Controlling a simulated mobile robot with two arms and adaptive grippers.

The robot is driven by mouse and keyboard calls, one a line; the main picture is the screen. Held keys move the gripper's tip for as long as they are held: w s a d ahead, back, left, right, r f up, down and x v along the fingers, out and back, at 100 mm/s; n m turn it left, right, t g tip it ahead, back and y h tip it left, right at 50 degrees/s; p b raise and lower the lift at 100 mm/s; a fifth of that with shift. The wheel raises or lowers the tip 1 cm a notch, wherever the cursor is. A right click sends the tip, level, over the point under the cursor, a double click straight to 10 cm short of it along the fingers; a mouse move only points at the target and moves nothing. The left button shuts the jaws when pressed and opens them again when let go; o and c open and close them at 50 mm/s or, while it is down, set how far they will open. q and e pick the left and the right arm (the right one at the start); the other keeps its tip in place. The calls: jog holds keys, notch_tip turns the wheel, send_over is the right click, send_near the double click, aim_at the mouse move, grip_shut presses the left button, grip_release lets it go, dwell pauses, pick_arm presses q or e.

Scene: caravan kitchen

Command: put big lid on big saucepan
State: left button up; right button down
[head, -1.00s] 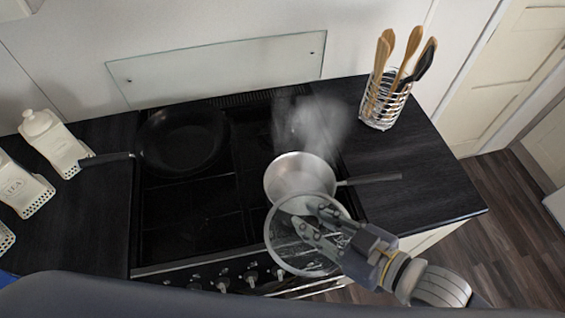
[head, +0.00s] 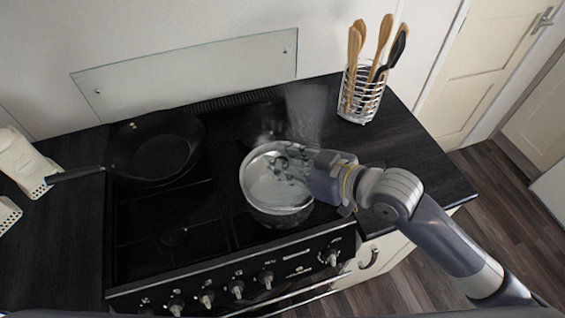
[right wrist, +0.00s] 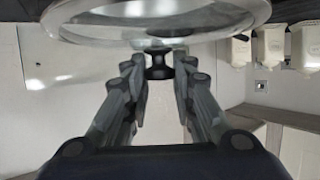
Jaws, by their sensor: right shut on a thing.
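The big saucepan (head: 278,219) is a steel pan on the right front part of the hob. Its handle is hidden behind my right arm. The big lid (head: 262,185) is clear glass with a steel rim and lies over the saucepan's mouth, roughly lined up with it. I cannot tell whether its rim rests fully on the pan. My right gripper (head: 288,164) reaches in from the right, shut on the lid's knob. The right wrist view shows the black knob (right wrist: 159,66) between the fingers (right wrist: 158,85), with the lid's rim (right wrist: 155,38) across the top. My left gripper is not in view.
A black frying pan (head: 155,150) sits at the hob's back left. A wire utensil holder (head: 360,95) stands on the right counter. White canisters (head: 22,160) stand at the left. A glass panel (head: 185,75) is behind the hob, and knobs (head: 237,289) line its front.

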jog(key=shift+w+a, duration=0.15)
jog(key=shift+w, duration=0.45)
notch_tip(320, 180, down, 3)
jog(key=shift+f+p, duration=0.1)
jog(key=shift+p, duration=0.5)
jog(key=shift+f, duration=0.15)
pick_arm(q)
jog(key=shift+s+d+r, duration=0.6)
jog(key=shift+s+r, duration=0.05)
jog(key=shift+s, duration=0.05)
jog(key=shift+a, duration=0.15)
pick_arm(e)
jog(key=shift+f, duration=0.1)
jog(key=shift+f, duration=0.25)
jog(key=c, duration=1.3)
grip_release()
jog(key=shift+c, duration=0.2)
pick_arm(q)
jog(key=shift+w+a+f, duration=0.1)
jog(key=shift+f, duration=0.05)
